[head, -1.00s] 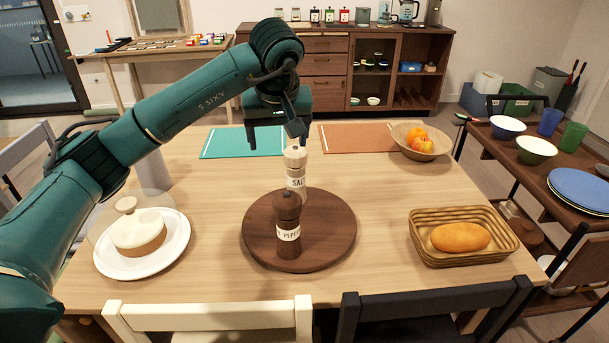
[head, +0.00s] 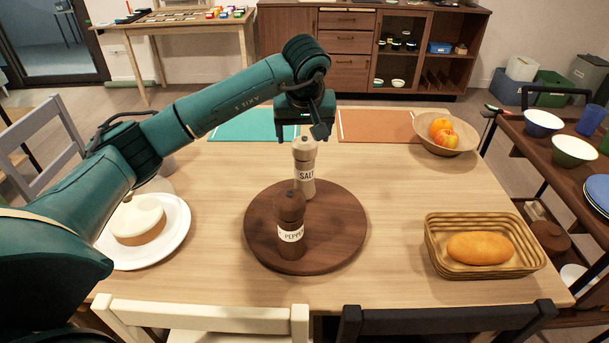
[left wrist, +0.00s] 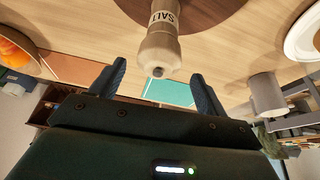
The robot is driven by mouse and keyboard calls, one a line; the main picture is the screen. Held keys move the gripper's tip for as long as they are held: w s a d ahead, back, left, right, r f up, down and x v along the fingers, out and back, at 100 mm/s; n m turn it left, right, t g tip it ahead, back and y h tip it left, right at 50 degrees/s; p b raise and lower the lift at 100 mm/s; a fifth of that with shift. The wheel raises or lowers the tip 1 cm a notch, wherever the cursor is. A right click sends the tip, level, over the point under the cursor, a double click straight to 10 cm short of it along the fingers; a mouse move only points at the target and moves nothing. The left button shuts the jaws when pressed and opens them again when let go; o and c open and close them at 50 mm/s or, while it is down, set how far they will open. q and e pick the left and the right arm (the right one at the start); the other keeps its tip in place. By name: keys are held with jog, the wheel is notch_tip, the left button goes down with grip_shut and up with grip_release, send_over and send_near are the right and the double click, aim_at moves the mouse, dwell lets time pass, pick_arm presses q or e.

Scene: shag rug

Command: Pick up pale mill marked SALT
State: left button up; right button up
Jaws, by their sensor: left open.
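The pale mill marked SALT (head: 305,172) stands upright on the back of a dark round wooden board (head: 345,235). The dark mill marked PEPPER (head: 290,218) stands in front of it on the same board. My left gripper (head: 302,138) is open at the top of the pale mill, on its far side. In the left wrist view the pale mill (left wrist: 160,48) lies beyond the open fingertips (left wrist: 158,75), about centred between them, with a small gap. Nothing is between the fingers. My right gripper is not in view.
A wicker basket with a loaf (head: 480,248) stands at the right. A fruit bowl (head: 445,140) is at the back right. A white plate with a cake (head: 140,222) is at the left under my arm. Teal (head: 240,124) and orange (head: 375,125) mats lie at the back.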

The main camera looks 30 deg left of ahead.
pick_arm(q)
send_over(304, 175)
jog(key=w+a, duration=0.2)
jog(key=w, duration=0.1)
jog(key=f, duration=0.5)
jog(key=shift+d, duration=0.25)
jog(key=shift+r, duration=0.1)
jog(key=c, duration=1.4)
jog(key=shift+c, duration=0.2)
